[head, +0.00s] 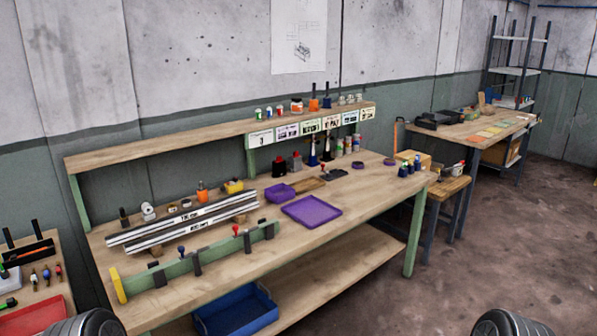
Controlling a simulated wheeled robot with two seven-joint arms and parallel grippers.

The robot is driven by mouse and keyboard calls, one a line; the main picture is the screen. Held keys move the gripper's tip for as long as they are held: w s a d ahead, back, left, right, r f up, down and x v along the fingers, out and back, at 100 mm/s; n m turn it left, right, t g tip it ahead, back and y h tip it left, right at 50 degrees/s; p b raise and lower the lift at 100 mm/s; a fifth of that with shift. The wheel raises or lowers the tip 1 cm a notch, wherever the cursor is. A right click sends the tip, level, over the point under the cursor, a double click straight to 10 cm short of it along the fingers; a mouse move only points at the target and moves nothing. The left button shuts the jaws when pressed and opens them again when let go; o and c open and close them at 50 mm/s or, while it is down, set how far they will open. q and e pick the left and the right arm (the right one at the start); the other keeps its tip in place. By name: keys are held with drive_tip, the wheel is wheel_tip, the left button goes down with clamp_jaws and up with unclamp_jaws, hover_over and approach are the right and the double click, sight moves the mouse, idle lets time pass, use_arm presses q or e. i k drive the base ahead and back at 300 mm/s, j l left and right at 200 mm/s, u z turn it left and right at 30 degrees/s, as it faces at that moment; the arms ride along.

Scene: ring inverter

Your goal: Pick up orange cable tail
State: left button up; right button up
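I cannot single out an orange cable tail with certainty. A thin orange strip (35,251) lies in a dark holder on the small table at the far left. A thin orange upright shape (396,135) also shows behind the right end of the long workbench, too small to identify. Neither of my grippers is in view. Only dark rounded parts of my own arms show at the bottom edge, well apart from the bench.
The long workbench (340,240) holds two silver rails (185,222), a green beam (200,262), a purple tray (312,211) and several bottles. A blue crate (237,312) sits below. A second table (465,131) stands back right. The floor (500,250) at right is clear.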

sight(12, 256)
drive_tip(key=u, duration=1.55)
drive_tip(key=i+l+u, duration=0.1)
drive_tip(key=i, duration=0.4)
drive_tip(key=i+l+u, duration=0.1)
drive_tip(key=i, duration=0.45)
drive_tip(key=i+l+u, duration=0.1)
drive_tip(key=i+l, duration=0.15)
drive_tip(key=i, duration=0.25)
